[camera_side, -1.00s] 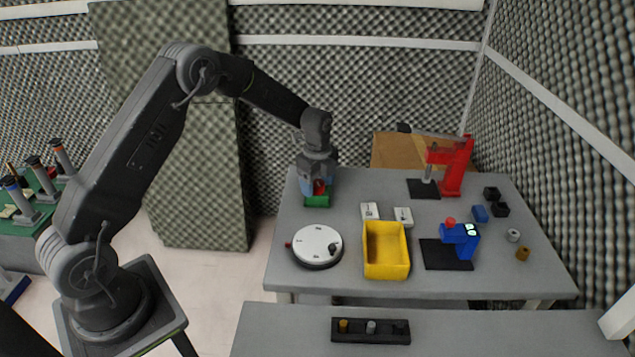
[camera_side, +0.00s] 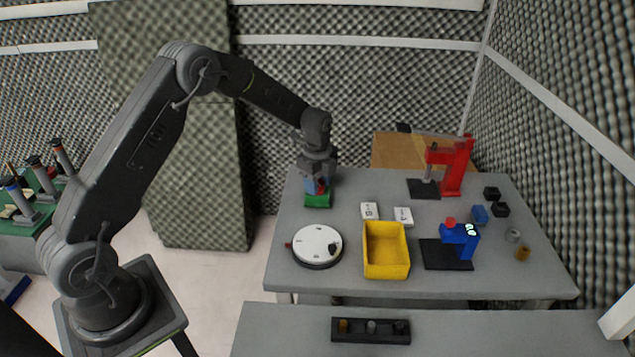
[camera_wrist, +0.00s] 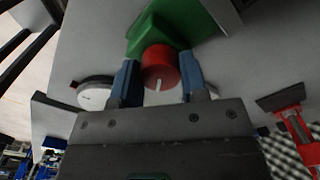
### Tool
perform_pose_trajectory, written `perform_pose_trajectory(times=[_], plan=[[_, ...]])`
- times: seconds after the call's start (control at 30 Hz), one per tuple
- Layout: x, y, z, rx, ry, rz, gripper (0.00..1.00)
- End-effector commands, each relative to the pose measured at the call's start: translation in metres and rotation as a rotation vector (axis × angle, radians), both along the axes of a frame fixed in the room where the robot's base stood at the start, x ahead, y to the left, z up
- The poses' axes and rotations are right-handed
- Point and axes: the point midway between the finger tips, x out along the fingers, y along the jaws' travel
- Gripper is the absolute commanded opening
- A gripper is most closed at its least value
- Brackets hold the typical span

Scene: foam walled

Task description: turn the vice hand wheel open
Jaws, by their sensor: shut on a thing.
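The vice is a green block (camera_side: 318,199) at the back left of the grey table. Its red hand wheel (camera_wrist: 160,68) has a white mark on its face, pointing down in the wrist view. The green vice body (camera_wrist: 172,22) lies behind the wheel there. My gripper (camera_wrist: 158,80) is shut on the wheel, with a blue finger at each side of it. In the side view my gripper (camera_side: 317,186) is above the vice and hides most of the wheel.
A white round dial (camera_side: 317,244), a yellow bin (camera_side: 386,250) and two white boxes (camera_side: 370,211) stand nearby. A red press (camera_side: 455,166) and a blue device (camera_side: 461,240) are further right. The table's left edge is close to the vice.

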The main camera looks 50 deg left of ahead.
Motion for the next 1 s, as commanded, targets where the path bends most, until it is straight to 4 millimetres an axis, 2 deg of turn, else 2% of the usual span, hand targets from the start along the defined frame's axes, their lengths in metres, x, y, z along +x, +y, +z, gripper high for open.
perform_pose_trajectory(times=[1.0], plan=[[0.0004,-0.0002,0.0009,-0.001,0.0,0.922,0.17]])
